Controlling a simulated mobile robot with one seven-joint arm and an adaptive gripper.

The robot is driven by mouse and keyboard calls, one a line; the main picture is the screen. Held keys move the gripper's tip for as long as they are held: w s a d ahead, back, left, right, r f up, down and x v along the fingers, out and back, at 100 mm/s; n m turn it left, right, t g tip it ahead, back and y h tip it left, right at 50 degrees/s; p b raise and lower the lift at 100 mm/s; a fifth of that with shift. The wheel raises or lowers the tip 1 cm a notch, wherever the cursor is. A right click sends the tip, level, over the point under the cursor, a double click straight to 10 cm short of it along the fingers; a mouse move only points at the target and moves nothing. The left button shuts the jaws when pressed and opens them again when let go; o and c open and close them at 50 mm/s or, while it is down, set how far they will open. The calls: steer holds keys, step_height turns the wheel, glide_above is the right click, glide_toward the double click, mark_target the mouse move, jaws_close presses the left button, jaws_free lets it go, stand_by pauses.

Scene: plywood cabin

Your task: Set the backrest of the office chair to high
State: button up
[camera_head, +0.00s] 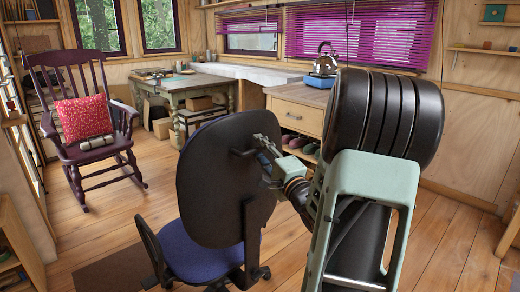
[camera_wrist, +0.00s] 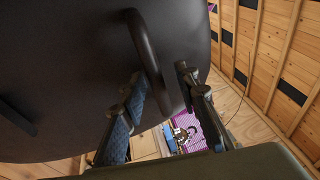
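The office chair stands in front of me in the head view, with its dark backrest (camera_head: 215,190) turned to me and its blue seat (camera_head: 205,255) below. A dark bar handle (camera_head: 243,152) sticks out from the backrest. In the wrist view, the back surface (camera_wrist: 70,60) fills the upper left, and the looped handle (camera_wrist: 148,55) rises from it. My gripper (camera_head: 262,150) is at the backrest's upper right. In the wrist view my gripper (camera_wrist: 160,75) has its two fingers apart, with the handle between them. I see no clear grip on it.
A purple rocking chair (camera_head: 90,120) with a red cushion stands at the left. Wooden floor is clear between the rocking chair and the office chair.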

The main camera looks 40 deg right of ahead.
steer(key=shift+f, duration=0.1)
steer(key=v, duration=1.2)
